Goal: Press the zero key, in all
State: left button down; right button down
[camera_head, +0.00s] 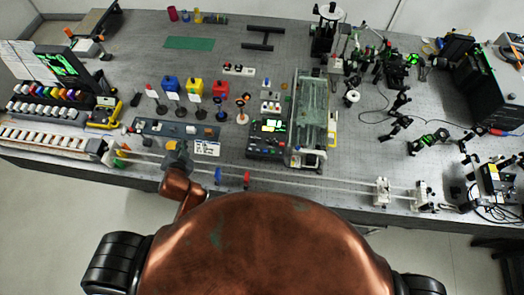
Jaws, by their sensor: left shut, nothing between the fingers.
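The instrument with a lit green display (268,126) and a dark key panel (264,150) stands near the middle of the bench. Its single keys are too small to tell apart, so I cannot pick out the zero key. My left gripper (176,150) is over the front of the bench, left of the key panel and apart from it. It is shut and empty. My right gripper is not in view.
A clear-walled case (311,110) stands right beside the instrument. A small white label card (207,148) lies between my left gripper and the key panel. A long rail (300,183) runs along the front edge. Colored bottles (195,88) stand behind.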

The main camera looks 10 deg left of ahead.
pick_arm(q)
jog(key=w+d+r+m+t+h, duration=0.2)
jog(key=w+d+r+m+t, duration=0.25)
jog(key=r, duration=0.55)
jog(key=w+d+r+m+t+h, duration=0.1)
jog(key=w+d+r+m+t, duration=0.4)
jog(key=r, duration=0.4)
jog(key=d+r+m+g+h, duration=0.1)
jog(key=d+r+m+h, duration=0.3)
jog(key=d+m+h, duration=0.35)
jog(key=d+r+m+h, duration=0.45)
jog(key=d+m, duration=0.35)
jog(key=d, duration=0.3)
jog(key=s+d+f+m+g+h, duration=0.2)
jog(key=s+d+f+m+g, duration=0.15)
jog(key=d+m+g, duration=0.4)
jog(key=s+d+f+m+g+h, duration=0.25)
jog(key=d+f+m+g, duration=0.2)
jog(key=d+m, duration=0.45)
jog(key=w+a+f+m+g+y, duration=0.1)
jog(key=w+a+f+m+y, duration=0.1)
jog(key=f, duration=0.7)
jog(key=w+a+f+m+g+y, duration=0.1)
jog(key=w+a+f+m+y, duration=0.1)
jog(key=a+f+m+y, duration=0.3)
notch_tip(320, 180, down, 5)
jog(key=shift+a+r+m+y, duration=0.2)
jog(key=shift+m+y, duration=0.35)
jog(key=shift+m, duration=0.5)
